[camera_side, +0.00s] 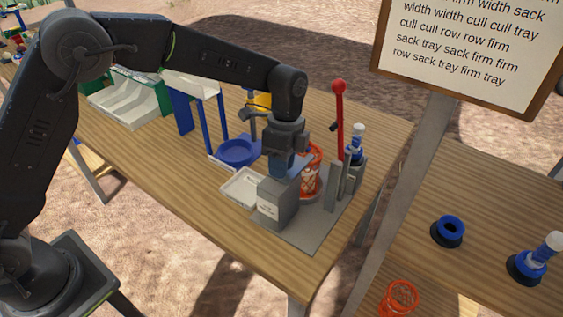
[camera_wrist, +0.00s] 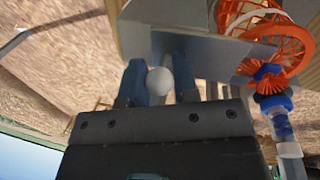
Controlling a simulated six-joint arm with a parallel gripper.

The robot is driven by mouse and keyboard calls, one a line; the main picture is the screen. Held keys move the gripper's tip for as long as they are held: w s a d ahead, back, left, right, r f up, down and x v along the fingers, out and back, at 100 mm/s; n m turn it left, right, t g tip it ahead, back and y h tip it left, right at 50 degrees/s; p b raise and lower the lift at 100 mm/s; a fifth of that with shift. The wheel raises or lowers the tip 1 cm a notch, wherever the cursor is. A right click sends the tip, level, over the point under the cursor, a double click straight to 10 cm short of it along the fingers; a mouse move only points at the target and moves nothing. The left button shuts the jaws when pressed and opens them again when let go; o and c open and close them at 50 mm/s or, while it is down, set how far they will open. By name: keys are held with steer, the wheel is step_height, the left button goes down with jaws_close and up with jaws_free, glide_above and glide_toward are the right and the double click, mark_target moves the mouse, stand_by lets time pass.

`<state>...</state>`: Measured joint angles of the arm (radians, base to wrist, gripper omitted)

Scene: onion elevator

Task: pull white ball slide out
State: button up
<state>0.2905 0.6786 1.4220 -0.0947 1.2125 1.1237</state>
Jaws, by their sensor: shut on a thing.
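The white ball (camera_wrist: 159,82) shows in the wrist view between the two blue fingers of my gripper (camera_wrist: 158,72). The fingers are shut on it from both sides. A grey metal panel (camera_wrist: 185,48) lies just behind the ball; where the slide itself begins cannot be told. In the side view my gripper (camera_side: 283,168) points down beside the grey box (camera_side: 276,207) of the elevator. The ball is hidden there by the fingers and the box.
An orange basket (camera_side: 311,178) stands close behind my gripper. A red-knobbed lever (camera_side: 339,130) and a blue-and-white handled part (camera_side: 356,146) rise to its right. The wooden table's (camera_side: 180,170) front is clear.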

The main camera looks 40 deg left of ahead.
steer(key=c, duration=0.3)
steer(key=shift+s, duration=2.6)
steer(key=shift+c, duration=0.2)
steer(key=o, duration=1)
steer(key=shift+r, duration=3.05)
